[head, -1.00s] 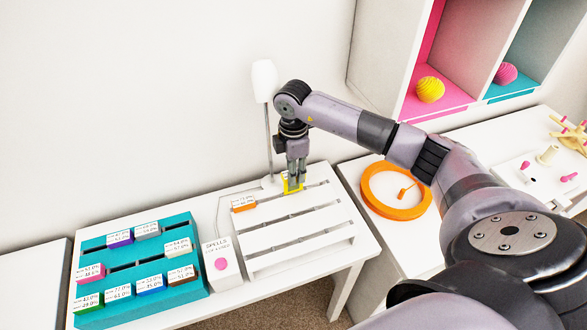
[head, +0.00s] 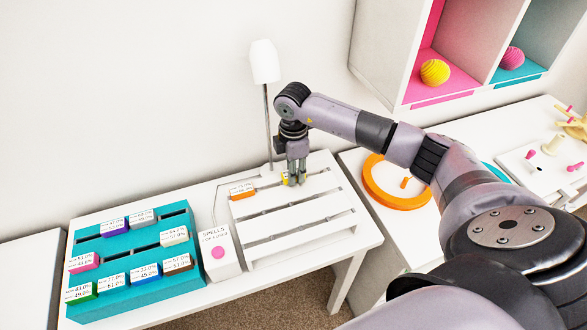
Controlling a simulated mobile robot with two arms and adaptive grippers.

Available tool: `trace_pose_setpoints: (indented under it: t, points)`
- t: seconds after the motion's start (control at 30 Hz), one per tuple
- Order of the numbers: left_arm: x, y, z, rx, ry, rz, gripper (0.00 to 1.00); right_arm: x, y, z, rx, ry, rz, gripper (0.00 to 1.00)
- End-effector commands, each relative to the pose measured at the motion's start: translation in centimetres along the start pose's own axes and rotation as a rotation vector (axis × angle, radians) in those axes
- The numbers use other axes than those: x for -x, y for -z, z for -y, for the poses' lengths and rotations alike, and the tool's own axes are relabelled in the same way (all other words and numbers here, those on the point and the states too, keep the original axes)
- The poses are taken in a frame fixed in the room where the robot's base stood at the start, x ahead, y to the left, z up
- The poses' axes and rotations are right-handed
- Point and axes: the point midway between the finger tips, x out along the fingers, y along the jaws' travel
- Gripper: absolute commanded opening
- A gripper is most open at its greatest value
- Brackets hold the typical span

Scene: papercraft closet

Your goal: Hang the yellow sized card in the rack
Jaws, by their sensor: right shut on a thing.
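The white slotted rack (head: 300,226) stands on the white table. My right gripper (head: 293,181) is over the rack's back slot and is shut on the yellow card (head: 285,179). Only a small yellow part shows beside the fingers; the rest is hidden. I cannot tell whether the card's lower edge is in the slot. An orange card (head: 243,191) sits in the same back row, to the left of the gripper. The rack's front rows are empty. My left gripper is not in view.
A teal holder (head: 100,252) with several coloured cards stands at the left. A white box with a pink button (head: 218,252) is between it and the rack. A white lamp (head: 265,62) stands behind the rack. An orange ring (head: 385,199) lies to the right.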

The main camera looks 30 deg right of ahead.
Motion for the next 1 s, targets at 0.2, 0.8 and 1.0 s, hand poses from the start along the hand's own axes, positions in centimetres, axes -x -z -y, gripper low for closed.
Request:
trace_pose_setpoints:
  t: [0.2, 0.8, 1.0]
  points:
    - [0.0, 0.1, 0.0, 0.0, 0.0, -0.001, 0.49, 0.1, 0.0, 0.0, 0.0, 0.0, 0.0, 0.32]
    - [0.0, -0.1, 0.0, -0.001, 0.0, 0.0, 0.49, 0.3, 0.0, 0.0, -0.001, 0.0, 0.0, 0.49]
    - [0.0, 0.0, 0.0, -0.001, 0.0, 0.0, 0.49, 3.2, 0.0, -0.1, -0.001, -0.004, 0.0, 0.49]
